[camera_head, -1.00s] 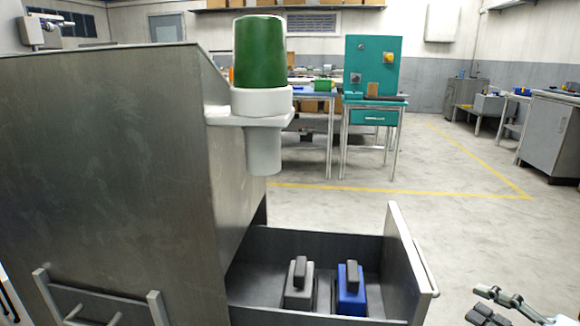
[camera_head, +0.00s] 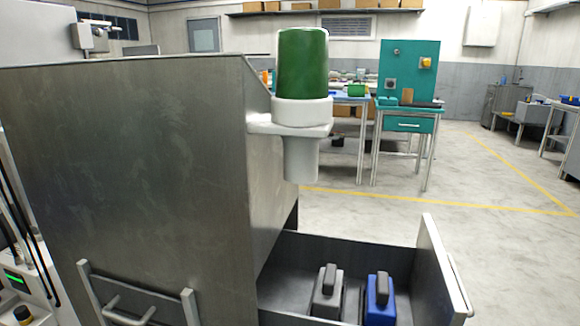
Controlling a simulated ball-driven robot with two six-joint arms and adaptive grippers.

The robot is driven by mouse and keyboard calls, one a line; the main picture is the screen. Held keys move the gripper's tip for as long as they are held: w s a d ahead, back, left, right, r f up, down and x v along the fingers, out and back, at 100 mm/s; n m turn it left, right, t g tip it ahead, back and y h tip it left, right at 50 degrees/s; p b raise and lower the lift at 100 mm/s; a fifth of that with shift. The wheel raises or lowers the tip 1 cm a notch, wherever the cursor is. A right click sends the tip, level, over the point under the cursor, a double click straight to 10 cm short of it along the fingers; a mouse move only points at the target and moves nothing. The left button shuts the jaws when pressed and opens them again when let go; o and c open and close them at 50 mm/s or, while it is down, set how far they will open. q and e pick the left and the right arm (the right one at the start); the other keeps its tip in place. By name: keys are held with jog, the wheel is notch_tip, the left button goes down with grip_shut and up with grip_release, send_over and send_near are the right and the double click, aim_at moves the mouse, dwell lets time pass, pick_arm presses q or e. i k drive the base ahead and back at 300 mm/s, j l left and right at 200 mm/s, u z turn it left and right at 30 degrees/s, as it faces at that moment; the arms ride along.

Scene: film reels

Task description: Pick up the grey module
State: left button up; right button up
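The grey module (camera_head: 327,295) stands upright in the open drawer (camera_head: 432,262) at the lower middle. It has a dark grey handle on top. A blue module (camera_head: 380,302) of like shape stands just to its right, with a small gap between them. Neither of my grippers shows in the head view now.
A large metal cabinet (camera_head: 130,160) fills the left, with a handle (camera_head: 130,316) low on its face. A green cylinder (camera_head: 302,62) sits in a white holder (camera_head: 302,112) on its side, above the drawer. Open floor (camera_head: 480,250) lies right of the drawer.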

aim_at(326, 301)
jog(key=k+l, duration=0.1)
jog(key=l, duration=0.35)
jog(key=k+l, duration=0.15)
jog(key=l, duration=0.3)
jog(key=k+l, duration=0.1)
jog(key=l, duration=0.35)
